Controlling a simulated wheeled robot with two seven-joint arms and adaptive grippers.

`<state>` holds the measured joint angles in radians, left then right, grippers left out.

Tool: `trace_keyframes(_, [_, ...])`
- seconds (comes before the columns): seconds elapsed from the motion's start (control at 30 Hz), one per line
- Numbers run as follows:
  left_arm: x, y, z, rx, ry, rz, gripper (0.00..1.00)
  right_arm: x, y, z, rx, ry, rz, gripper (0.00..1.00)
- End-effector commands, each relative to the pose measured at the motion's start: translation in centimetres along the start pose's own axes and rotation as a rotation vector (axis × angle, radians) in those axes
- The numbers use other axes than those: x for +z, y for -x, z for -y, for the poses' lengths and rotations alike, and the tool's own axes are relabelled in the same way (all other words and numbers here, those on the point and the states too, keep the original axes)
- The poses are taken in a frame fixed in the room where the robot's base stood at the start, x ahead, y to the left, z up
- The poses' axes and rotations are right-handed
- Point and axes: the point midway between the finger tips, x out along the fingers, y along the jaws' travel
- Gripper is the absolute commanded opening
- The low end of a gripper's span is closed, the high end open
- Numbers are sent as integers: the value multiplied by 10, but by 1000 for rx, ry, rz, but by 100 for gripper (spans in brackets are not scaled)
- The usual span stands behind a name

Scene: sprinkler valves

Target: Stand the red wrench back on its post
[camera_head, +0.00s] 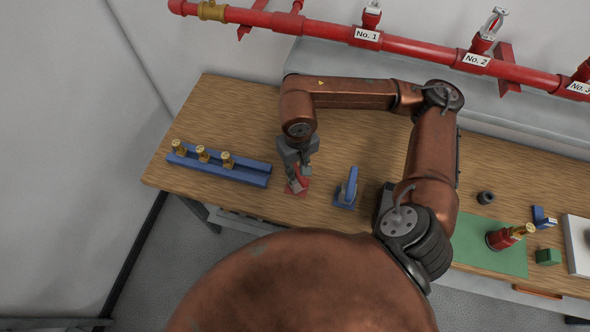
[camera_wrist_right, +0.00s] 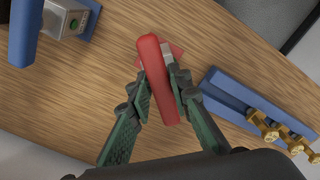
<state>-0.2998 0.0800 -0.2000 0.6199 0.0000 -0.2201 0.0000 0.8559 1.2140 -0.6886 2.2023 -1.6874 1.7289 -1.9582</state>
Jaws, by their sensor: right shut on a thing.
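My right gripper (camera_head: 297,173) points down at the table and is shut on the red wrench (camera_head: 300,181). In the right wrist view the red wrench (camera_wrist_right: 152,52) lies between the two green fingers of the gripper (camera_wrist_right: 160,80). The red base of its post (camera_head: 291,191) is on the table right below the gripper, and its edge shows behind the wrench in the right wrist view (camera_wrist_right: 177,51). The post itself is hidden, and I cannot tell whether the wrench touches it. My left gripper is in neither view.
A blue wrench (camera_head: 352,183) stands on a blue base just right of the gripper. A blue rack (camera_head: 247,177) with brass sprinkler heads lies to the left. A green mat (camera_head: 477,256) carries a red fitting (camera_head: 497,240). Red pipe (camera_head: 415,48) runs along the wall.

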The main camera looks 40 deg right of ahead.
Motion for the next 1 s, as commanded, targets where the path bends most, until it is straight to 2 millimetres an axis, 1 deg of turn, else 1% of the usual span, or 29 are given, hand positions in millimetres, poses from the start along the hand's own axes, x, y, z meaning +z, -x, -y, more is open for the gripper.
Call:
trace_keyframes(0.03, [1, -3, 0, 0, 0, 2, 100, 1, -4, 2, -7, 3, 4, 0])
trace_keyframes(0.1, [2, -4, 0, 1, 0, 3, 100, 1, -6, 2, -8, 2, 4, 0])
trace_keyframes(0.4, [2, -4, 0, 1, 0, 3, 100, 1, -6, -1, -10, 0, 4, 0])
trace_keyframes(0.43, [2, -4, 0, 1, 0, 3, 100, 1, -6, -1, -10, 0, 4, 19])
trace_keyframes(0.7, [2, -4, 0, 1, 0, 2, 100, 1, -6, -3, -6, -3, 3, 38])
trace_keyframes(0.73, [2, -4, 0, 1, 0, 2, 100, 1, -6, -4, -6, -3, 3, 39])
trace_keyframes(1.0, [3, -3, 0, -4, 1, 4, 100, 0, -5, -5, -3, -5, 2, 39])
